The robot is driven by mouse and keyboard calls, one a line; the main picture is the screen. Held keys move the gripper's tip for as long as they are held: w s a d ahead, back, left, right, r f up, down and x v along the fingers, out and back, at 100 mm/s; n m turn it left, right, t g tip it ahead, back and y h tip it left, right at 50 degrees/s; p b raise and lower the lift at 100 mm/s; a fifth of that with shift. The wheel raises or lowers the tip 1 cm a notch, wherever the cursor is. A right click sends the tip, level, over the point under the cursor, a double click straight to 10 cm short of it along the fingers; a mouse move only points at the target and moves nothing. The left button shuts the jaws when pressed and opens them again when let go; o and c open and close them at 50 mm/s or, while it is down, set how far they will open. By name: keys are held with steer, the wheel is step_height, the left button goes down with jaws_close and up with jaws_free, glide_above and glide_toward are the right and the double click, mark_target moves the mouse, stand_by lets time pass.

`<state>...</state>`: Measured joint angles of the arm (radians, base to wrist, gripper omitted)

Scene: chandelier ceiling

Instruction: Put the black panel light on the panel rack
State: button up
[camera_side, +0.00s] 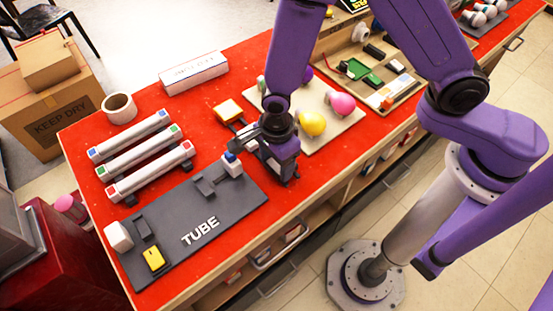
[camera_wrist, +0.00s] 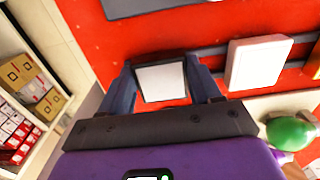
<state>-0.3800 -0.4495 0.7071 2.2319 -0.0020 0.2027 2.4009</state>
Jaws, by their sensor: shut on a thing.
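My gripper (camera_side: 284,177) is low over the front part of the red table, to the right of the grey TUBE board. In the wrist view, my gripper's fingers (camera_wrist: 163,84) are shut on a small square panel light (camera_wrist: 162,82) with a pale face and a dark frame, apparently the black one. My gripper mostly hides this panel in the side view. A panel with a pale top and orange edge (camera_side: 229,110) sits behind and left of my gripper; a pale panel (camera_wrist: 258,62) shows at the right in the wrist view. A dark strip beside it may be the panel rack, largely hidden by my arm.
The TUBE board (camera_side: 204,214) lies close on the left, with raised sockets. Several tube lights (camera_side: 145,160) lie behind it. A bulb board (camera_side: 340,125) with yellow and pink bulbs stands right of my gripper. The table's front edge is near.

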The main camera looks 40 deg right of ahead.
mark_target(277, 165)
steer(key=o, duration=1.1)
steer(key=shift+f, duration=0.1)
steer(key=shift+c, duration=0.2)
step_height(277, 165, up, 12)
steer(key=shift+r, duration=0.2)
